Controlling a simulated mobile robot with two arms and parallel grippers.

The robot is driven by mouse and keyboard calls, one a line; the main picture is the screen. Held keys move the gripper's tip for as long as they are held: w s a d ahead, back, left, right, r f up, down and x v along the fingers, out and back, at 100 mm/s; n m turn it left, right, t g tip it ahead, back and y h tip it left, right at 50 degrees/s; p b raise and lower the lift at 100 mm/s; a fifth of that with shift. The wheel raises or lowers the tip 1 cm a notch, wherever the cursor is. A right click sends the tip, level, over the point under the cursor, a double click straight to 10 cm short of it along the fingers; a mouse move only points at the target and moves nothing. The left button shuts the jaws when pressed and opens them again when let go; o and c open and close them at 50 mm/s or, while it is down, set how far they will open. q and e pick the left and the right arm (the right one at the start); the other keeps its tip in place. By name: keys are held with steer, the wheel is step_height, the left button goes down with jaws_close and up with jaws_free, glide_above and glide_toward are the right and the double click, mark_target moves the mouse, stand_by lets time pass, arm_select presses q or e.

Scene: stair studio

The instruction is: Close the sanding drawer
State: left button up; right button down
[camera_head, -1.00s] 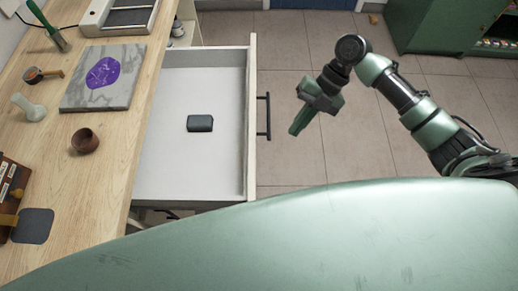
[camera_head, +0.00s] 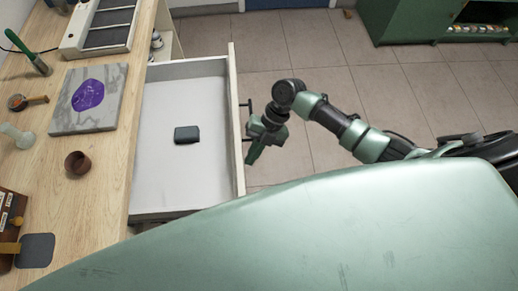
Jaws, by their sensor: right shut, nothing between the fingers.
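The sanding drawer (camera_head: 190,72) is pulled out from the right side of the wooden workbench (camera_head: 110,185). A small dark block (camera_head: 187,134) lies inside it on the pale bottom. The dark bar handle (camera_head: 249,104) is on the outer face of the drawer front, partly hidden by my right gripper. My right gripper (camera_head: 253,152) is shut and empty, just outside the drawer front beside the handle. I cannot tell whether it touches the front. My left gripper is not in view.
On the bench are a stone slab with a purple patch (camera_head: 88,95), a brown cup (camera_head: 77,163), a green-handled tool (camera_head: 38,62) and a dark square pad (camera_head: 36,250). A green cabinet (camera_head: 400,22) stands at the back right.

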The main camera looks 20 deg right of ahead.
stand_by(0.3)
steer(key=b, duration=1.5)
glide_above(163, 173)
steer(key=shift+d+f, duration=0.1)
steer(key=shift+d, duration=0.2)
steer(key=shift+w+a, duration=0.1)
steer(key=shift+a, duration=0.3)
